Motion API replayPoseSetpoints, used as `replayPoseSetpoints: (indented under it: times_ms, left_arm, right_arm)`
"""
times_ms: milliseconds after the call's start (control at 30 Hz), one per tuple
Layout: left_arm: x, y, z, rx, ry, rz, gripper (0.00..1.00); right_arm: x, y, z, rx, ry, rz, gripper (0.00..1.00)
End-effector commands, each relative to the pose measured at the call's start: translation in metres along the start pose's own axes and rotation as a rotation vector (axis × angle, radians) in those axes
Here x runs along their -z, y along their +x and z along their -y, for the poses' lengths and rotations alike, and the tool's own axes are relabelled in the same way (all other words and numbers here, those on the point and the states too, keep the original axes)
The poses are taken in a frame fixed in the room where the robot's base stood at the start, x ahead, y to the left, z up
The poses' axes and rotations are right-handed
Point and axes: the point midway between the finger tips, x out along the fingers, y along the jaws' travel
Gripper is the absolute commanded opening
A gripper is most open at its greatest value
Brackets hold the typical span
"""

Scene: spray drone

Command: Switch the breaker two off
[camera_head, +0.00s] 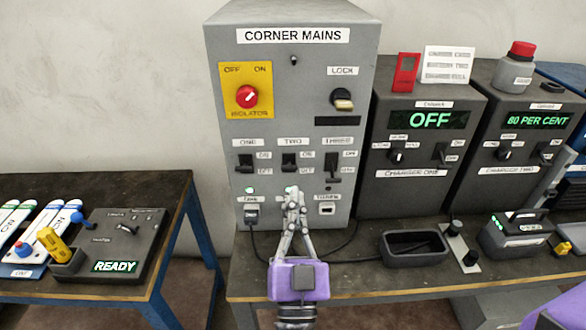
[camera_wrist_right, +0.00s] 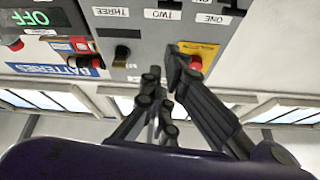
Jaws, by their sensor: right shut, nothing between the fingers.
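The grey cabinet marked CORNER MAINS (camera_head: 292,100) stands upright at the back of the bench. Breaker two (camera_head: 289,162) is the middle black switch under the label TWO, between breaker one (camera_head: 246,162) and breaker three (camera_head: 334,166). I cannot tell its lever position clearly. My right gripper (camera_head: 293,194) is shut and empty, with its fingers pointing up just below breaker two. Any contact is unclear. My left gripper is not in view.
A yellow isolator plate (camera_head: 247,92) with a red knob is above breaker one. A lock knob (camera_head: 342,99) is upper right. Charger one (camera_head: 420,150) stands right of the cabinet. An empty black tray (camera_head: 415,262) lies on the bench. A second table (camera_head: 178,190) stands left.

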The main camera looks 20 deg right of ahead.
Motion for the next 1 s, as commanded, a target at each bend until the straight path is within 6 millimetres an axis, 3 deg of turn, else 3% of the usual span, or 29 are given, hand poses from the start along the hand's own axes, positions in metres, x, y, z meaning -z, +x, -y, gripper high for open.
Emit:
replayPoseSetpoints:
  times_ms: [467,567,833,1000]
  left_arm:
    - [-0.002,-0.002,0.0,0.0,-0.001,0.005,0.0]
    - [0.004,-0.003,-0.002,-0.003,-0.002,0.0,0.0]
    - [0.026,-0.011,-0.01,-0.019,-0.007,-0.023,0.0]
    - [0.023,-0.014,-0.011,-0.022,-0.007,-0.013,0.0]
  right_arm:
    - [0.009,0.01,-0.002,-0.032,0.003,-0.022,0.0]
    - [0.011,0.022,-0.002,-0.031,0.005,-0.025,0.0]
    - [0.016,0.08,-0.003,-0.03,0.006,-0.032,0.0]
    - [0.012,0.11,-0.004,-0.029,0.004,-0.027,0.0]
